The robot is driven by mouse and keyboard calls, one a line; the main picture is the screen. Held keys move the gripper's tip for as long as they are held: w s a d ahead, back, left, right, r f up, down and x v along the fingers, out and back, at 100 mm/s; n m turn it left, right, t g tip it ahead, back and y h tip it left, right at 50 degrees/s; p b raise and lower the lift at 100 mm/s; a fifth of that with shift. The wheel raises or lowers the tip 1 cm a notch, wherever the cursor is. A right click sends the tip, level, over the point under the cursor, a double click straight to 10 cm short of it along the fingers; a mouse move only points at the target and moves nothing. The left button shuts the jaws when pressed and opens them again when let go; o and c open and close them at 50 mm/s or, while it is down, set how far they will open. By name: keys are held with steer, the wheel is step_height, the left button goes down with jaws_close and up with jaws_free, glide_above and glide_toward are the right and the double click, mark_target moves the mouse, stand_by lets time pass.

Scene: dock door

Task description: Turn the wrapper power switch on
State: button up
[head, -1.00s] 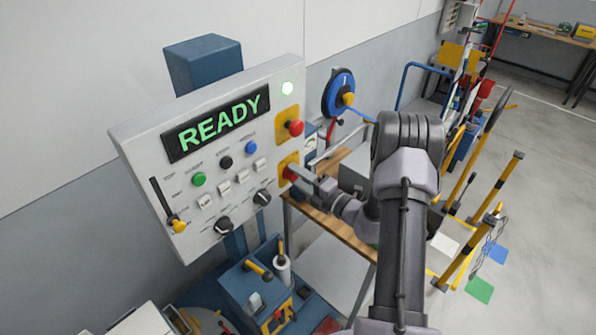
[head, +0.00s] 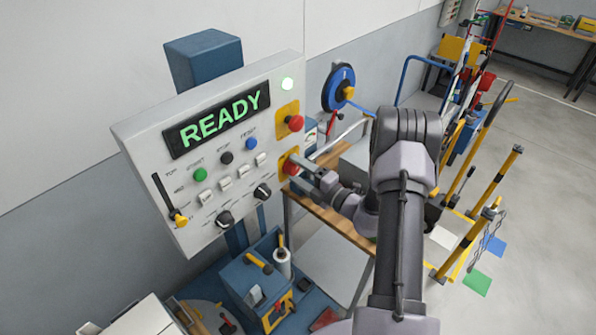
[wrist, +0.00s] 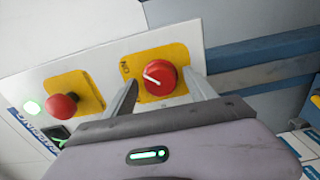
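The wrapper power switch is a red rotary knob (head: 291,168) on a yellow plate, at the lower right of the grey control panel (head: 150,140). In the wrist view the red knob (wrist: 160,78) has a white line slanting to the upper left, toward an "ON" label on the plate. My gripper (wrist: 164,88) is open, with one finger on each side of the knob and small gaps showing. In the head view my gripper (head: 303,166) reaches the knob from the right. The panel display (head: 217,122) reads "READY", and a green lamp (head: 287,84) is lit.
A red mushroom button (head: 295,123) on its own yellow plate sits just above the switch. Buttons, small switches, black dials and a yellow-tipped slider (head: 180,221) fill the panel's left part. A wooden bench (head: 335,222) stands below my arm.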

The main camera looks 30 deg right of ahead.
steer(key=v, duration=1.7)
steer(key=shift+s+b, duration=0.2)
steer(key=shift+b, duration=0.1)
